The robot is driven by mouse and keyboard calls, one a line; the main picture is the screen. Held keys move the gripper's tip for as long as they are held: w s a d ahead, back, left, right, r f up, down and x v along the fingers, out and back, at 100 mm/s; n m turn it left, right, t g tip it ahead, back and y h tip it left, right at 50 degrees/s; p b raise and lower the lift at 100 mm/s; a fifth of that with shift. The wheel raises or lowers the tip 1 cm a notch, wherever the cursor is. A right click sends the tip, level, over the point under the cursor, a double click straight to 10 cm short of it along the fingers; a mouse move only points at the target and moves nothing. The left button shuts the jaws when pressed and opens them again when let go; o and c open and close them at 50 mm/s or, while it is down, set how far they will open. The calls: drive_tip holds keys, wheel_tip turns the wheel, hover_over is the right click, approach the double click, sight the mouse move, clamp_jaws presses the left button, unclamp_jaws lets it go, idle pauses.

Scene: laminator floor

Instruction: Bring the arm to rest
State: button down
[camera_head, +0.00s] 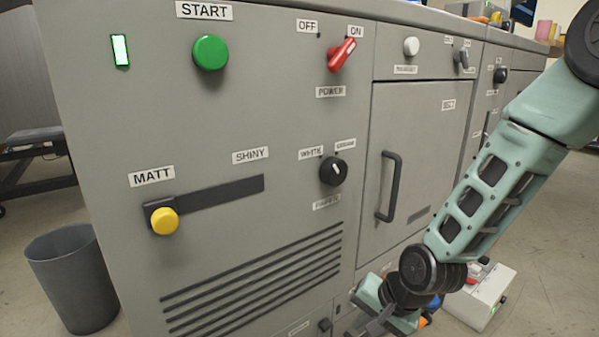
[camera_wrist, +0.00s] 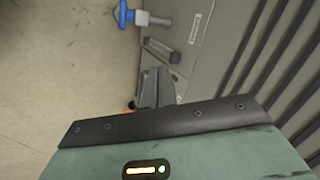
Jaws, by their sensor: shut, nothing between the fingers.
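My teal arm reaches down across the right side of the head view, in front of the grey machine (camera_head: 110,230). My gripper (camera_head: 376,326) is low at the bottom edge of that view, near the machine's lower front, and its tips are partly cut off. In the wrist view my gripper (camera_wrist: 157,84) shows as grey fingers beyond the dark plate. The fingers are together with nothing seen between them. The machine's grey front lies to their right and the bare floor to their left. I cannot tell how far they are from the machine.
A door handle (camera_head: 388,187) stands out left of my arm. A white box (camera_head: 482,300) sits on the floor behind my wrist. A grey bin (camera_head: 75,280) stands left. A blue valve handle (camera_wrist: 122,14) appears ahead in the wrist view. Open floor (camera_head: 550,230) lies right.

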drive_tip(key=s+d+r+n+g+h+p, duration=0.1)
drive_tip(key=s+r+n+g+h, duration=0.1)
drive_tip(key=s+r+n, duration=0.75)
drive_tip(key=s+d+r+n+g+h+p, duration=0.15)
drive_tip(key=s+r+n, duration=0.25)
drive_tip(key=s+r, duration=0.55)
wheel_tip(320, 180, up, 34)
drive_tip(key=s+p, duration=0.2)
drive_tip(key=p, duration=3.4)
drive_tip(key=shift+s+a+r, duration=0.15)
drive_tip(key=shift+s+a, duration=0.1)
drive_tip(key=shift+a, duration=0.15)
